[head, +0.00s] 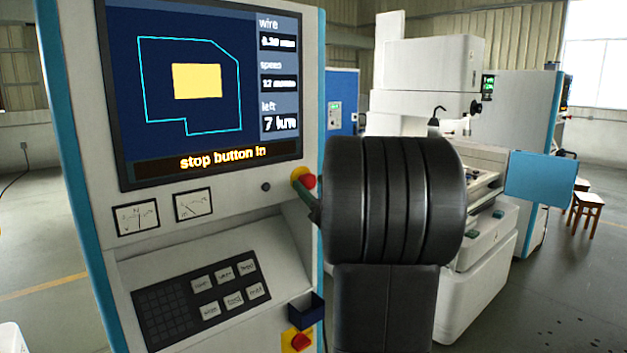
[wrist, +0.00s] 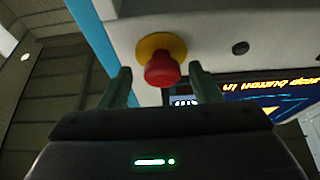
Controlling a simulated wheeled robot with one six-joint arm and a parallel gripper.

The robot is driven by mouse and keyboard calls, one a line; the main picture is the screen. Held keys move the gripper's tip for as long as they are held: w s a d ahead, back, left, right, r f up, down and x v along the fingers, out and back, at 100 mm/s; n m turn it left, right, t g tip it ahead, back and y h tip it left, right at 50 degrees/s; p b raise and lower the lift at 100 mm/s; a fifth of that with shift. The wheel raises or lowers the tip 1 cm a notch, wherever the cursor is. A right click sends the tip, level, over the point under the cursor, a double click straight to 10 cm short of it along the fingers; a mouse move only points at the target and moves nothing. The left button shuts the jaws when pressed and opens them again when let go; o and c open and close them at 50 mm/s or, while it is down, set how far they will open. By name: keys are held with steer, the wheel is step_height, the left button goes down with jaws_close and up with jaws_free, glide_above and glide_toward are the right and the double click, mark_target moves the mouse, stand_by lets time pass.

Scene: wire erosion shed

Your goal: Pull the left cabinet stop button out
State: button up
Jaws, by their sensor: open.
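The red stop button (head: 309,181) sits on a yellow base at the right edge of the cabinet front (head: 225,220), below the screen. In the wrist view the red stop button (wrist: 163,70) is whole on its round yellow base (wrist: 160,45). My gripper (wrist: 160,72) is open, with one green finger on each side of the red cap and a visible gap to each. In the head view my gripper (head: 309,196) reaches the button from the right, and my dark wrist hides the space behind it. The screen (head: 205,85) reads "stop button in".
A second red button on yellow (head: 299,341) is lower on the cabinet, under a small dark blue box (head: 306,310). A keypad panel (head: 200,300) slopes out below two meters. A white machine (head: 480,260) and stools (head: 585,205) stand to the right.

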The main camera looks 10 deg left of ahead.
steer(key=shift+a+r, duration=0.15)
steer(key=shift+a, duration=0.1)
jaws_close()
steer(key=shift+s+d+f+b, duration=0.1)
steer(key=shift+d+f+b, duration=0.1)
steer(key=shift+b, duration=0.35)
steer(key=shift+s+d+b, duration=0.2)
steer(key=shift+d+b, duration=0.05)
steer(key=shift+b, duration=0.2)
steer(key=shift+r, duration=0.1)
jaws_free()
